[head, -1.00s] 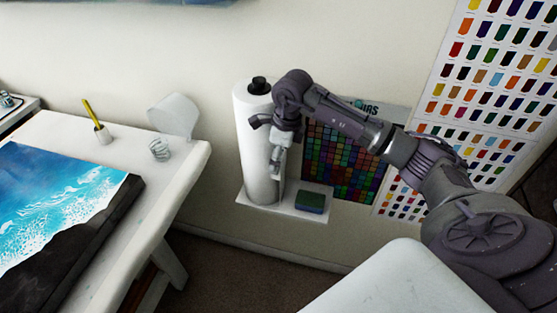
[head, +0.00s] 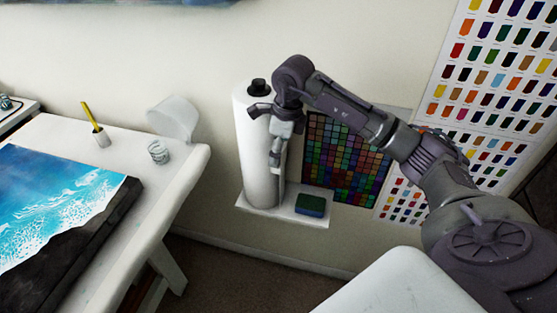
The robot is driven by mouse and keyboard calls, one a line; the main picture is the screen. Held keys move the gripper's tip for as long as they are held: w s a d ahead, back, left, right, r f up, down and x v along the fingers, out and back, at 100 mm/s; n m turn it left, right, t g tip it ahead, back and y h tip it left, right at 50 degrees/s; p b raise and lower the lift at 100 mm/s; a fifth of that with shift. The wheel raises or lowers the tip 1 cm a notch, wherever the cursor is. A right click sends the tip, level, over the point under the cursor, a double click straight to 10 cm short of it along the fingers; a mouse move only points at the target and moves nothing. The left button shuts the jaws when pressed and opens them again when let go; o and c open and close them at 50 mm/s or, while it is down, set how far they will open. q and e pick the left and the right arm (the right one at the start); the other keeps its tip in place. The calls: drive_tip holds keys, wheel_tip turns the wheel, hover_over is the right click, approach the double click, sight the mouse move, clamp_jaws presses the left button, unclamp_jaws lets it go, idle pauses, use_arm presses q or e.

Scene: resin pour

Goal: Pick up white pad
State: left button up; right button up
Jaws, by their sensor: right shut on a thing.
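A tall white roll (head: 250,160) with a black knob on top stands upright on a small white shelf against the wall. It is the only white, pad-like thing at my gripper; no separate flat white pad can be made out. My right gripper (head: 267,136) is at the roll's upper right side, with one finger across its front near the top and the other pointing down along its right side. It is shut on the roll as far as I can see; the contact is partly hidden. My left gripper is not in view.
A green and blue sponge (head: 310,205) lies on the white shelf (head: 283,216), right of the roll. Colour charts (head: 497,65) hang on the wall behind my right arm. A white table (head: 155,192) with a blue painting (head: 60,205) stands at left.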

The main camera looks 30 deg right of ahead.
drive_tip(key=s+a+r+b, duration=0.1)
drive_tip(key=s+r, duration=0.3)
drive_tip(key=s, duration=0.3)
drive_tip(key=s+a+r, duration=0.2)
drive_tip(key=s+r, duration=0.3)
drive_tip(key=s, duration=0.3)
drive_tip(key=shift+s+b, duration=0.2)
drive_tip(key=shift+b, duration=0.2)
idle(0.4)
drive_tip(key=shift+a+r, duration=0.1)
drive_tip(key=shift+r, duration=0.05)
idle(0.3)
